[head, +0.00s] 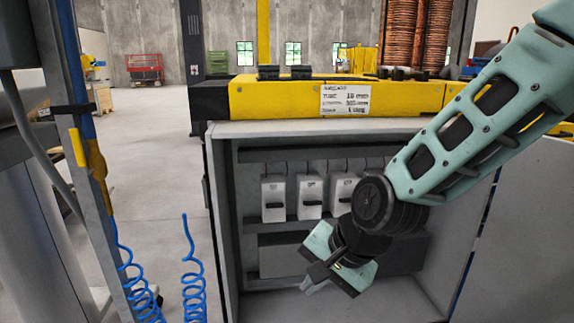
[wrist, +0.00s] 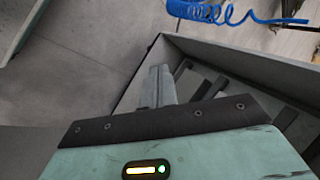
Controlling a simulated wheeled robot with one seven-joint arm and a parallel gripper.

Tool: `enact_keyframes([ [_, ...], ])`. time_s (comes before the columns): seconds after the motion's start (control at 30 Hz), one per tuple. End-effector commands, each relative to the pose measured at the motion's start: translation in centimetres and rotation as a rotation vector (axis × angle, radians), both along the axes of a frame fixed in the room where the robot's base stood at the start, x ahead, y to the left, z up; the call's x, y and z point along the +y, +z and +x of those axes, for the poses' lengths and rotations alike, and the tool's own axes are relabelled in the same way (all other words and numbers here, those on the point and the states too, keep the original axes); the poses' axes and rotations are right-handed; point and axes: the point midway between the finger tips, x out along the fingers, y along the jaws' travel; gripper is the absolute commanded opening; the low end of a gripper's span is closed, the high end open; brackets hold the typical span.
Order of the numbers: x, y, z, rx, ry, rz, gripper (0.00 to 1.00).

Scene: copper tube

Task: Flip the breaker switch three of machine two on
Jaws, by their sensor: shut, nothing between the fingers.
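An open grey cabinet (head: 222,215) holds a row of white breaker boxes with dark handles. The third box's handle (head: 345,200) lies about level; I cannot tell on from off. My arm partly hides the boxes further right. My gripper (head: 310,285) is low in front of the cabinet, below the breaker row and apart from it. Its fingers (wrist: 157,88) are shut and empty. No breaker shows clearly in the wrist view.
A yellow machine beam (head: 280,97) with a label plate (head: 345,100) runs above the cabinet. Blue coiled hoses (head: 193,280) hang at the left, and one shows in the wrist view (wrist: 225,12). The cabinet's side walls bound the space around my gripper. Open floor (head: 150,160) lies left.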

Motion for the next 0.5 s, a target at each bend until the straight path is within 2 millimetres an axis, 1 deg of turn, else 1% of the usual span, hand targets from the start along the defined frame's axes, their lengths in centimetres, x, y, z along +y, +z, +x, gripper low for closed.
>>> enact_keyframes([
  [0.03,-0.5,0.5,-3.2,-0.028,0.167,-0.086,0.00],
  [0.1,-1.7,0.9,-6.7,-0.048,0.374,-0.189,0.00],
  [0.2,-3.7,1.3,-10.6,-0.061,0.618,-0.299,0.00],
  [0.3,-5.7,1.8,-13.9,-0.066,0.824,-0.383,0.00],
  [0.5,-9.8,2.6,-19.2,-0.059,1.183,-0.505,0.00],
])
